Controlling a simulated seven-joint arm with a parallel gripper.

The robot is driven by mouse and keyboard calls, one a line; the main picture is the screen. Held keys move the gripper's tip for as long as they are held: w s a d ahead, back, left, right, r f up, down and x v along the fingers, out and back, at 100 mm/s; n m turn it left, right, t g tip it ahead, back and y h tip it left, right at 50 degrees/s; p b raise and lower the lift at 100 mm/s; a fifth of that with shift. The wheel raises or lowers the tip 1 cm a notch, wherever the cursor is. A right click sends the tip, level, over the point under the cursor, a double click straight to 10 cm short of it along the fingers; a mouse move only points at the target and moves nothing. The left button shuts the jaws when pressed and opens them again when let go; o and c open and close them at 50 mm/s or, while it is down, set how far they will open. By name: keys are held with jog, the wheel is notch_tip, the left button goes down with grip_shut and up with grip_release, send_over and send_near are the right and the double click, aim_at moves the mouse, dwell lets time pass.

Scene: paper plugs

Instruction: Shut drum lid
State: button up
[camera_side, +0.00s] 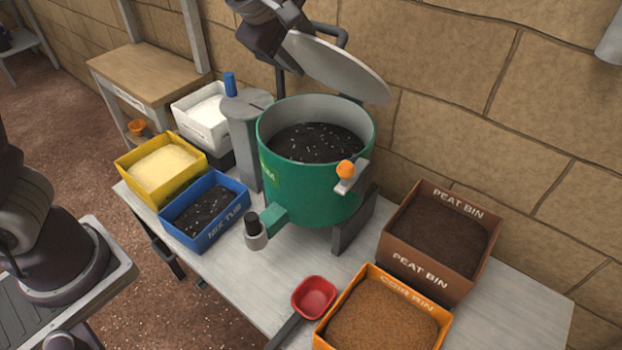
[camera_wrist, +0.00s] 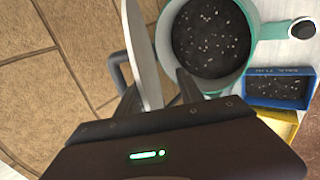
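The green drum (camera_side: 302,195) stands on the table, filled with dark speckled mix; it also shows in the wrist view (camera_wrist: 246,70). Its grey round lid (camera_side: 340,68) is raised and tilted above the drum's back rim, with a dark handle on its outer side. The lid shows nearly edge-on in the wrist view (camera_wrist: 143,50), where the handle (camera_wrist: 116,72) is left of it. My gripper (camera_wrist: 158,92) is at the lid's upper edge, its dark fingers apart with the lid's edge between them. A gap shows on the right; contact on the left is unclear.
An orange-knobbed latch (camera_side: 346,170) sticks out from the drum's front right. A grey cylinder (camera_side: 243,135), blue mix tub (camera_side: 213,232) and yellow bin (camera_side: 165,192) stand left. Peat (camera_side: 420,262) and coir (camera_side: 330,335) bins and a red scoop (camera_side: 313,298) are right. A block wall is close behind.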

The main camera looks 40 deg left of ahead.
jog(key=shift+s+f, duration=0.55)
notch_tip(320, 180, up, 7)
dwell(0.4)
